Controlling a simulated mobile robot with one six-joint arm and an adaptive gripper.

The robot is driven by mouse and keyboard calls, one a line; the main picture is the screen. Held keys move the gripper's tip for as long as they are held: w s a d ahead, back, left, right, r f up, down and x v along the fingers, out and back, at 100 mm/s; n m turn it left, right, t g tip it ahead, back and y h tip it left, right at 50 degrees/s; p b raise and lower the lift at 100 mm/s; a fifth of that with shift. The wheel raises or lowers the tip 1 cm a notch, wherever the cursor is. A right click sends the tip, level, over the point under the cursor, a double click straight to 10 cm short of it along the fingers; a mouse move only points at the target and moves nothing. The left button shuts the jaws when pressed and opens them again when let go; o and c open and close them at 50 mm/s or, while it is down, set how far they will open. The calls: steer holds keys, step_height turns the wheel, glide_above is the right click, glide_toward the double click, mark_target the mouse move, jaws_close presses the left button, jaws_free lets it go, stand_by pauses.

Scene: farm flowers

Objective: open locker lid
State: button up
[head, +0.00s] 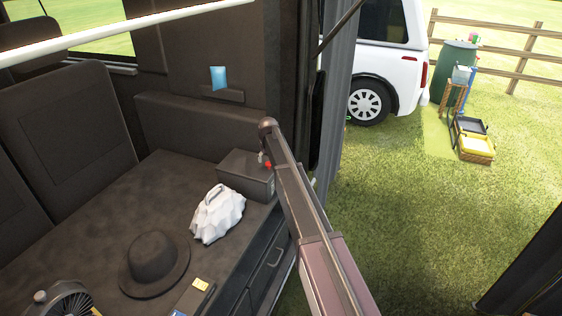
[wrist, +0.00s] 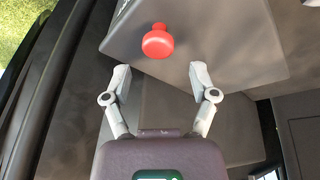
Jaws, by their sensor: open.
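The locker (head: 245,178) is a dark grey box on the vehicle's dark bed, beside the door opening; its lid looks shut. Its red knob (head: 268,165) shows beside my arm, which hides part of the box. In the wrist view the red knob (wrist: 158,41) stands on a grey face of the locker (wrist: 235,45). My gripper (wrist: 161,76) is open and empty, its fingertips apart on either side below the knob, not touching it. In the head view my gripper is mostly hidden by my arm.
A white crumpled bag (head: 217,214) stands just in front of the locker. A dark hat (head: 154,262) and a fan (head: 65,300) lie nearer. A blue packet (head: 218,77) is on the wall behind. Open grass (head: 430,220) lies to the right, with a white car (head: 385,50) beyond.

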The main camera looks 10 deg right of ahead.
steer(key=shift+s+d+f+y+b, duration=0.1)
steer(key=shift+d+f+y+b, duration=0.1)
steer(key=shift+f+b, duration=0.4)
steer(key=shift+s+d+f+y+b, duration=0.1)
steer(key=shift+f+y+b, duration=0.1)
steer(key=shift+f+b, duration=0.35)
steer(key=shift+s+r+t+p, duration=0.1)
steer(key=shift+r+t+p, duration=0.2)
steer(key=shift+r+p, duration=0.3)
steer(key=p+v, duration=1.2)
steer(key=v, duration=0.1)
steer(key=s+d+g+p, duration=0.1)
steer(key=s, duration=0.8)
steer(key=shift+s+d+m, duration=0.25)
steer(key=shift+d+m, duration=0.15)
steer(key=s+d+m+g+h, duration=0.1)
steer(key=s+d+m+g, duration=0.1)
steer(key=s, duration=2.8)
steer(key=shift+d+f+g, duration=0.35)
steer(key=shift+d+g, duration=0.35)
steer(key=shift+d, duration=0.35)
